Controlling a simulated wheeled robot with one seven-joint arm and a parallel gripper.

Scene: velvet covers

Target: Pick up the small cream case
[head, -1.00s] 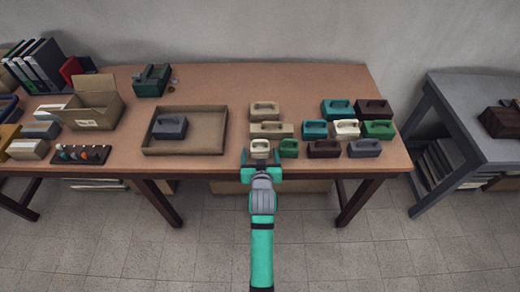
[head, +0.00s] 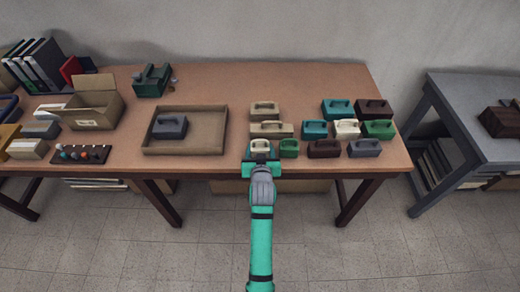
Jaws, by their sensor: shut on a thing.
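The small cream case (head: 260,146) is in the head view at the front left of the group of handled cases on the brown table. My gripper (head: 260,157) reaches it from the table's front edge and is shut on it. The jaws hide the case's lower part, so I cannot tell whether it still touches the table. A larger cream case (head: 346,127) stands farther right in the middle row.
A small green case (head: 289,148) is close on the right of my gripper. A beige case (head: 271,130) stands just behind. Left is a shallow tray (head: 205,134) holding a dark grey case (head: 170,127). Tabletop behind the cases is clear.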

